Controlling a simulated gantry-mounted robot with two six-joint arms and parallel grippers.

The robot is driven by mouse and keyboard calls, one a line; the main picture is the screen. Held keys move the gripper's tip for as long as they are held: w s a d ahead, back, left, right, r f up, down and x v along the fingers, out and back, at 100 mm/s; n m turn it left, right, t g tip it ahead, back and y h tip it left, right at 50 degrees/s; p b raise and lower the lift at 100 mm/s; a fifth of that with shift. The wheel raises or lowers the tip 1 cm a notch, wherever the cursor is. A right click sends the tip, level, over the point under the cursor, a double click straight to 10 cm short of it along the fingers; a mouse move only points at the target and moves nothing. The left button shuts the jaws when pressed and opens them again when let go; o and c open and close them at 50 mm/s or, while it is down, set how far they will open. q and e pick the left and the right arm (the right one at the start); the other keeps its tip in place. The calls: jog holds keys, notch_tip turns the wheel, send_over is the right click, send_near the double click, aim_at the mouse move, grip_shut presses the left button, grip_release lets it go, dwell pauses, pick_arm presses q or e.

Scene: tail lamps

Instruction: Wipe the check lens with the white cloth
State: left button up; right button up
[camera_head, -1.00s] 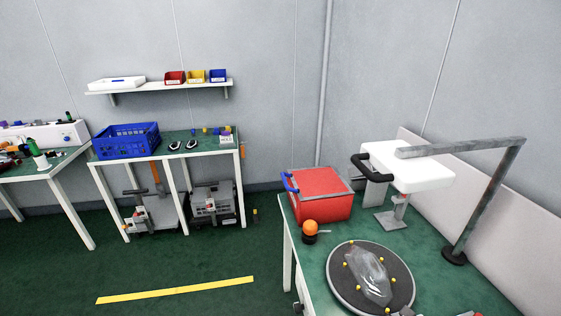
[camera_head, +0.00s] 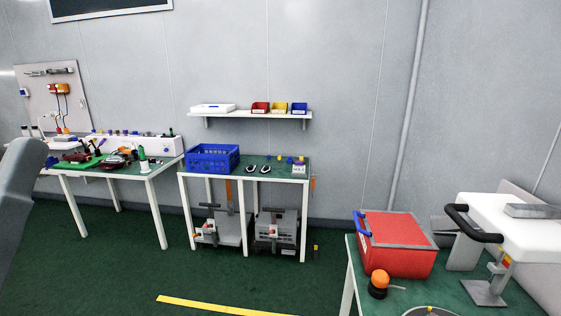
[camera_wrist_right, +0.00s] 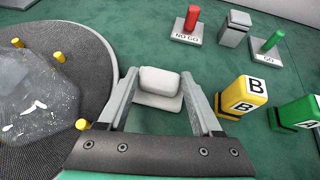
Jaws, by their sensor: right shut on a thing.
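The white cloth (camera_wrist_right: 160,82) looks like a thick folded pad in the right wrist view. My right gripper (camera_wrist_right: 166,92) is shut on it, with one finger on each side. The check lens (camera_wrist_right: 35,95) is a clear, greyish shape with white marks on its surface, to the left of the gripper. It lies on a round dark turntable (camera_wrist_right: 88,58) among yellow pegs. The cloth is apart from the lens. In the head view only the turntable's rim (camera_head: 430,311) shows at the bottom edge. My left gripper is out of view.
Right of the cloth stand a NO GO block (camera_wrist_right: 187,38), a GO block (camera_wrist_right: 266,55), a yellow B block (camera_wrist_right: 241,97) and a green A block (camera_wrist_right: 297,113). A red box (camera_head: 400,248) and an orange-topped button (camera_head: 379,281) stand on the right bench.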

jog(key=shift+r+p, duration=2.75)
jog(key=shift+r, duration=0.35)
jog(key=shift+f, duration=0.1)
